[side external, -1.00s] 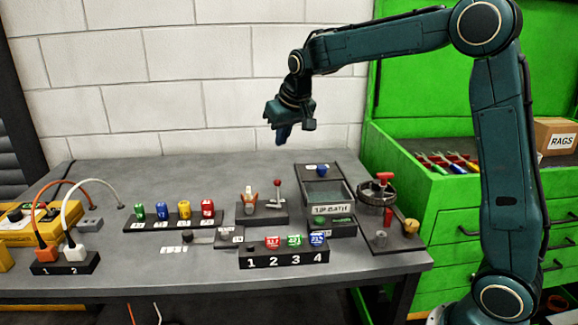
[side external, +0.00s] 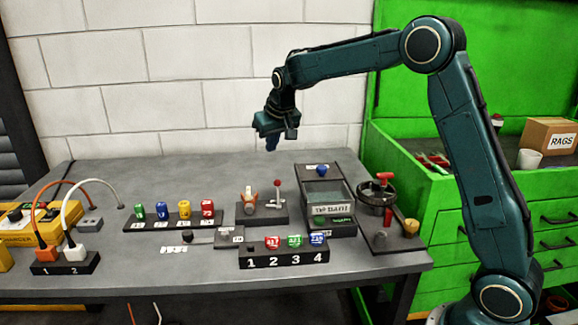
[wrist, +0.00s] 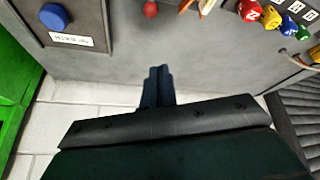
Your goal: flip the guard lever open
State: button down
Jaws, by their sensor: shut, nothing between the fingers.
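A lever with a red ball (side external: 277,184) stands upright on a black base (side external: 262,220) on the bench; its red ball (wrist: 150,8) shows at the top edge of the wrist view. An orange and white part (side external: 250,199) stands beside it on the same base. A dark flat arm with a round knob (side external: 187,237) lies in front, beside a grey block. No label tells me which of these is the guard lever. My gripper (side external: 271,145) is shut and empty, pointing down high above the bench behind the red-ball lever. Its closed fingers (wrist: 160,72) show in the wrist view.
A numbered black rack (side external: 284,258) is in front. A lidded bath with a blue knob (side external: 321,169) and a round red-handled fixture (side external: 384,178) are to the right. Air around my gripper is free.

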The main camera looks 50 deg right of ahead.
aim_at(278, 193)
jog(key=shift+w+d+f, duration=0.1)
jog(key=shift+d+f, duration=0.1)
jog(key=shift+f, duration=2.15)
jog(key=shift+d+f, duration=0.15)
jog(key=shift+f, duration=2.15)
